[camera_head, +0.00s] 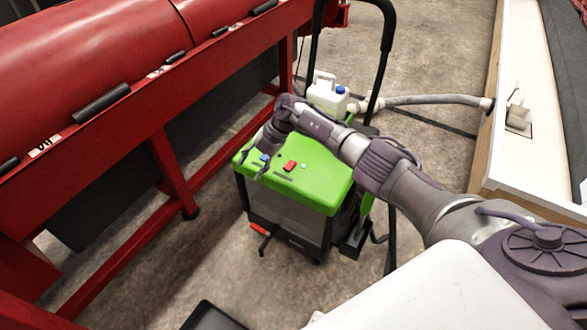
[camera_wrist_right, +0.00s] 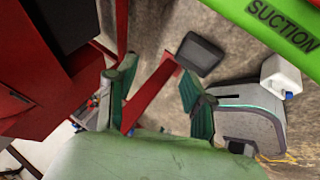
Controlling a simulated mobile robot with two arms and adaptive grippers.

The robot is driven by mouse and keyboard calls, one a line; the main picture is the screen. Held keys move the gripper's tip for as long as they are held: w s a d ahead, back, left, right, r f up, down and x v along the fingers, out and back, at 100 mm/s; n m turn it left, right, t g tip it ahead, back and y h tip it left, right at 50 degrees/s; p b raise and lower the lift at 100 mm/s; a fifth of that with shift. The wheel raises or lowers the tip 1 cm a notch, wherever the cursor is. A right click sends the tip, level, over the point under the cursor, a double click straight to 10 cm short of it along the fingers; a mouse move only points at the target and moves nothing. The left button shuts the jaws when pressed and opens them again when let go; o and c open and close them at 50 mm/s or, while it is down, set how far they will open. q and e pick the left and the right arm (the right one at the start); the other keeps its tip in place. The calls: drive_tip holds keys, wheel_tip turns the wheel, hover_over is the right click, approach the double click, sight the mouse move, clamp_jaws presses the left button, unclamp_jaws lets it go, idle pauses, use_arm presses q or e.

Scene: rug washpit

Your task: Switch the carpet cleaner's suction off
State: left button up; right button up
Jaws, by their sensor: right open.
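The carpet cleaner (camera_head: 325,192) has a green top and a dark lower body, and stands on the floor in the middle of the head view. My right gripper (camera_head: 251,163) is open and empty, over the left part of the green top close to the blue switch. I cannot tell whether it touches. Its two fingers stand apart in the wrist view (camera_wrist_right: 158,70). My left gripper is not in view.
A white jug (camera_head: 328,97) with a blue cap sits behind the green top, near the black handle (camera_head: 387,45). A grey hose (camera_head: 430,100) runs right to a pale wall (camera_head: 500,90). A red machine (camera_head: 130,120) stands at left. A dark box (camera_head: 213,316) lies in front.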

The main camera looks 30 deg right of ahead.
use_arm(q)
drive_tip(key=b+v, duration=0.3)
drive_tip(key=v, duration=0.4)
use_arm(e)
drive_tip(key=w+d+r+m+g+h, duration=0.1)
drive_tip(key=d+r+h, duration=0.3)
drive_tip(key=d, duration=0.3)
drive_tip(key=w+d+r+h, duration=0.1)
drive_tip(key=d+r+h, duration=0.25)
drive_tip(key=d, duration=0.35)
drive_tip(key=b, duration=0.2)
hover_over(293, 161)
wheel_tip(293, 161, down, 5)
wheel_tip(293, 161, down, 3)
drive_tip(key=shift+d+y, duration=0.1)
drive_tip(key=shift+y, duration=0.15)
wheel_tip(293, 161, down, 4)
drive_tip(key=shift+f+b, duration=0.25)
drive_tip(key=shift+b, duration=0.8)
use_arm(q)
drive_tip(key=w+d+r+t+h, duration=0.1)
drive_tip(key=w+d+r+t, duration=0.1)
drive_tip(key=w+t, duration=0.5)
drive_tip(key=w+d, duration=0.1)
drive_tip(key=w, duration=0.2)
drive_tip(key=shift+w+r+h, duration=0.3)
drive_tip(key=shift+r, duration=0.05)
use_arm(e)
drive_tip(key=shift+f, duration=0.15)
